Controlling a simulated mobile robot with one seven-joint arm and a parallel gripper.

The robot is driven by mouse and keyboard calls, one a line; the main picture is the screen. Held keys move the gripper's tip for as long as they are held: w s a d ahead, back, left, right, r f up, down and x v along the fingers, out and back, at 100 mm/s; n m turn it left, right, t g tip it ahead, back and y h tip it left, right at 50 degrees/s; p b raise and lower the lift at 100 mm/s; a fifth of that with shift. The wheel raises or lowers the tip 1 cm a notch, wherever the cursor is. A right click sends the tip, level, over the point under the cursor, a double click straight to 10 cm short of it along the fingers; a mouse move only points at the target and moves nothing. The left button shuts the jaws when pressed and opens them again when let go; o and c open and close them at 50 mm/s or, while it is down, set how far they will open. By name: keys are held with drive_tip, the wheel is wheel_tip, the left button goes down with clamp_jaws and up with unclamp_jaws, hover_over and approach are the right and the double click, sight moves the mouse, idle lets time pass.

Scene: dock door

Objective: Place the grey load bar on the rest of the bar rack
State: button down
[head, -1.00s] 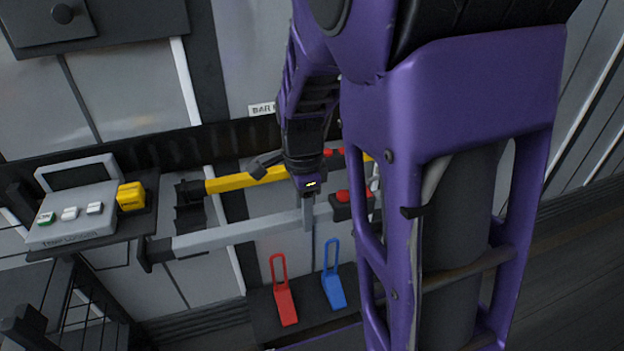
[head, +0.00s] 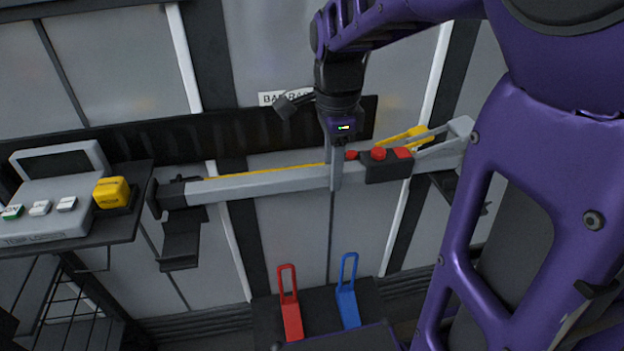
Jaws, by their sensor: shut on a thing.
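The grey load bar (head: 265,185) lies nearly level across the middle of the head view, its right end slightly higher in the picture. It has a dark left end and a dark block with red parts near the right. My gripper (head: 336,186) points down and is shut on the bar, right of its middle. The bar rack's black left rest bracket (head: 180,246) shows below the bar's left end. I cannot tell whether they touch. A yellow bar (head: 262,174) lies behind the grey bar and is mostly hidden by it.
A grey console (head: 55,190) with buttons and a yellow block (head: 111,192) stand on a dark shelf at left, close to the bar's left end. A red strap-like piece (head: 290,305) and a blue one (head: 348,295) stand below the bar.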

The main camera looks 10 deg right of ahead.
wheel_tip(320, 180, down, 9)
drive_tip(key=b, duration=0.2)
drive_tip(key=shift+f+b, duration=0.2)
drive_tip(key=shift+b, duration=0.1)
drive_tip(key=shift+f, duration=0.15)
drive_tip(key=c, duration=0.5)
unclamp_jaws()
drive_tip(key=shift+s+f, duration=0.1)
wheel_tip(320, 180, up, 12)
drive_tip(key=p, duration=0.3)
drive_tip(key=shift+r, duration=0.2)
